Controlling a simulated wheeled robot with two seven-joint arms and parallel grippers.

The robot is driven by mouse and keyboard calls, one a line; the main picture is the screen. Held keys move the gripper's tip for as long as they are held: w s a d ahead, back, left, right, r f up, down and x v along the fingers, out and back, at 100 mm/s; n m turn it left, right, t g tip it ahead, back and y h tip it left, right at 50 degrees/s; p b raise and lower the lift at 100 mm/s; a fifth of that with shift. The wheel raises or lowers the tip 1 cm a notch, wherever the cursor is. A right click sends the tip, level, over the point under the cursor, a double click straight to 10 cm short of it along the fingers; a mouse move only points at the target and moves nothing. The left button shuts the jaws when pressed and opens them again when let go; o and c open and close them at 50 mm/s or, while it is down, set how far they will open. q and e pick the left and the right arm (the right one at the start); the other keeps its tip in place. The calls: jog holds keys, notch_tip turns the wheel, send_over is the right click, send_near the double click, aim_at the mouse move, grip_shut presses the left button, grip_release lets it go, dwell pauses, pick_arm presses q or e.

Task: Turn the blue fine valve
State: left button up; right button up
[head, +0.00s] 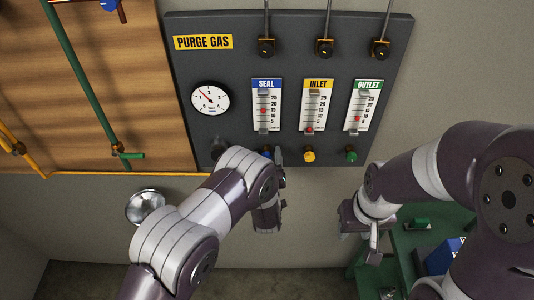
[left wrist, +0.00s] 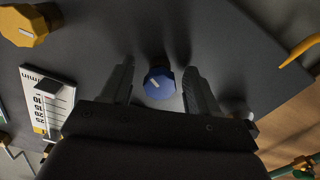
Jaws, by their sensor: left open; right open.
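The blue fine valve is an octagonal blue knob with a white mark. In the left wrist view the blue knob (left wrist: 159,83) sits between the two dark fingers of my left gripper (left wrist: 159,88), with a gap on each side. In the head view my left gripper (head: 269,156) is at the lower edge of the dark panel below the SEAL gauge (head: 266,105); my arm hides most of the knob there. My left gripper is open. My right gripper (head: 352,218) is open and empty, to the right and below the panel, away from the knob.
The PURGE GAS panel (head: 240,70) also carries a yellow knob (head: 309,156) and a green knob (head: 351,155) to the right of the blue one. A round dial (head: 210,98) is at left. A green table (head: 408,240) with items stands at lower right.

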pick_arm(q)
jog(key=shift+c, duration=0.2)
jog(key=c, duration=1)
jog(key=shift+f+m+b, duration=0.2)
jog(key=shift+m+b, duration=0.9)
jog(key=shift+b, duration=0.05)
jog(key=m+b, duration=0.2)
jog(key=shift+m, duration=0.3)
jog(key=m+b, duration=0.2)
jog(key=m, duration=0.1)
jog(key=shift+a+r+m+b, duration=0.15)
jog(key=shift+m+b, duration=0.55)
jog(key=shift+m, duration=1.2)
